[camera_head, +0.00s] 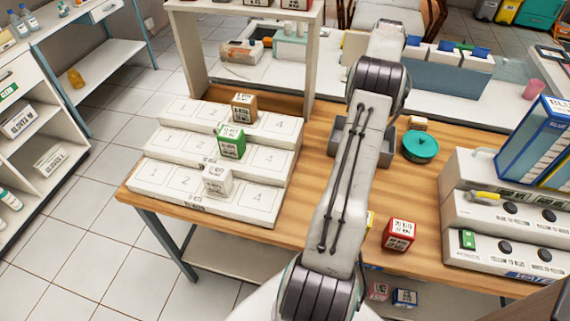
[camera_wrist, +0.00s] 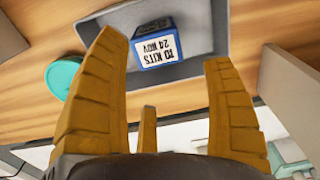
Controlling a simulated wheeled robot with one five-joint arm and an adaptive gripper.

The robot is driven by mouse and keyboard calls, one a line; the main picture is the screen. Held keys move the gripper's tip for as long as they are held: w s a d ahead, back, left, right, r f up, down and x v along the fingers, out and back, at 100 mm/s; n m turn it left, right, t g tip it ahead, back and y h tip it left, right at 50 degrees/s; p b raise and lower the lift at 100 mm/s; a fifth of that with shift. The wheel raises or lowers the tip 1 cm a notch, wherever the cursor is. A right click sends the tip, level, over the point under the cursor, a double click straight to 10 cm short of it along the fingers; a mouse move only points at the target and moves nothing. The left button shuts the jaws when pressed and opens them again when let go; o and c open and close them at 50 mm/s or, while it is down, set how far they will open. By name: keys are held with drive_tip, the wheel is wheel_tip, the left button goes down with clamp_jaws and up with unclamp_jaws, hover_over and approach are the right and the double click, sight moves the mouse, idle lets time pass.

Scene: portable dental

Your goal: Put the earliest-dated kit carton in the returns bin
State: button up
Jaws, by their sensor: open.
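In the wrist view, my gripper (camera_wrist: 165,50) is open, with yellow fingers spread and nothing between them. Ahead, a blue carton with a white label reading "10 KITS 24 NOV" (camera_wrist: 160,48) sits in a grey tray (camera_wrist: 205,38). The tray also shows in the head view (camera_head: 334,140), partly hidden by my arm. In the head view, a brown carton (camera_head: 243,107), a green carton (camera_head: 231,142) and a white carton (camera_head: 217,182) stand on a stepped white rack, one per step. A red carton (camera_head: 399,235) stands on the table. Their dates are too small to read surely. I cannot tell which container is the returns bin.
A teal round tin (camera_head: 420,147) stands right of the tray, with a small brown block (camera_head: 417,123) behind it. White panelled units (camera_head: 490,215) crowd the table's right. The stepped rack (camera_head: 160,182) fills the left. Small cartons (camera_head: 405,297) lie below the table.

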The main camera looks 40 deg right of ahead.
drive_tip(key=w+a+r+n, duration=0.2)
drive_tip(key=w+a+r, duration=0.15)
drive_tip(key=a, duration=0.55)
drive_tip(key=w+a+r+n+t, duration=0.1)
drive_tip(key=w+a+r+n, duration=0.1)
drive_tip(key=a+r, duration=0.45)
drive_tip(key=w+a+r+n, duration=0.1)
drive_tip(key=w+a+r, duration=0.2)
drive_tip(key=a, duration=0.8)
drive_tip(key=s+a+r+n+t, duration=0.15)
drive_tip(key=s+a, duration=0.25)
drive_tip(key=a, duration=0.4)
drive_tip(key=s+a+n, duration=0.3)
drive_tip(key=a, duration=0.4)
drive_tip(key=s+a+f+n+t, duration=0.1)
drive_tip(key=s+a+f+n, duration=0.1)
drive_tip(key=s+a+f, duration=0.2)
drive_tip(key=s+a, duration=0.3)
drive_tip(key=s, duration=0.2)
drive_tip(key=shift+s+a, duration=0.35)
drive_tip(key=shift+s, duration=0.05)
